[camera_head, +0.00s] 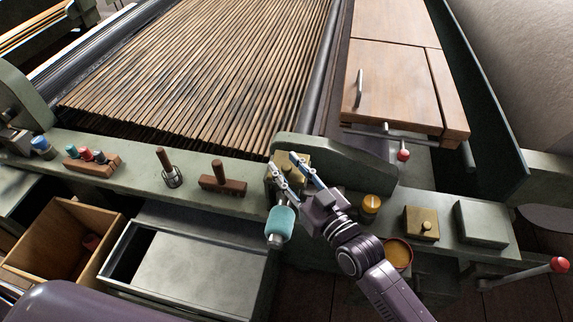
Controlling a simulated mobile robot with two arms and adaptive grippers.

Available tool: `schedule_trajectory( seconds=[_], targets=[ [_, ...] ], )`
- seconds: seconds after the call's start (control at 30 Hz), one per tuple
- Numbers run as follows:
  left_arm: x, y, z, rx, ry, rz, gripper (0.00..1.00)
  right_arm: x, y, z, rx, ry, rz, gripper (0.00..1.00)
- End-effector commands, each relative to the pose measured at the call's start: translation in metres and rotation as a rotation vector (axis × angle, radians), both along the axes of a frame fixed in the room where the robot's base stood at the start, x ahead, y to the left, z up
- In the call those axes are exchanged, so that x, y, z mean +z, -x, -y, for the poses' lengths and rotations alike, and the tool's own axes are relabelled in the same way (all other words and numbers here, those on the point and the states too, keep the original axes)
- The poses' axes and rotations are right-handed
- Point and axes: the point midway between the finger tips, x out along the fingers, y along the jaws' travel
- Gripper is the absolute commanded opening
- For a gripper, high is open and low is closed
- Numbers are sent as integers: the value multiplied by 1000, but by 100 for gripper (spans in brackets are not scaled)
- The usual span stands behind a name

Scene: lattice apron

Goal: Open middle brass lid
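A brass box with a lid (274,186) sits on the green ledge, in front of the slatted bed. My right gripper (285,163) reaches over it from the lower right. Its two fingers are apart, with the brass top between and beneath them. The fingers hide much of the lid, and I cannot tell whether they touch it. The lid looks down. A second brass block with a small knob (422,223) stands further right on the ledge. My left gripper is not in view.
A teal cylinder (280,224) hangs at the ledge's front, close to my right gripper. An open wooden drawer (48,224) is below.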

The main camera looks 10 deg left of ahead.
Motion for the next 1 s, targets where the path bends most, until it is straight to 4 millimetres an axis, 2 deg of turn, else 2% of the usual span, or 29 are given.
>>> schedule_trajectory(
  seconds=[0.27,0.6,1.0],
  targets=[
    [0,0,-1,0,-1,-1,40,0,-2,-2,0,0,0,34],
    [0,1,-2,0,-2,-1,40,0,-2,-2,0,0,0,0],
    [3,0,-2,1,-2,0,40,2,-4,-2,0,0,-8,0]
  ],
)
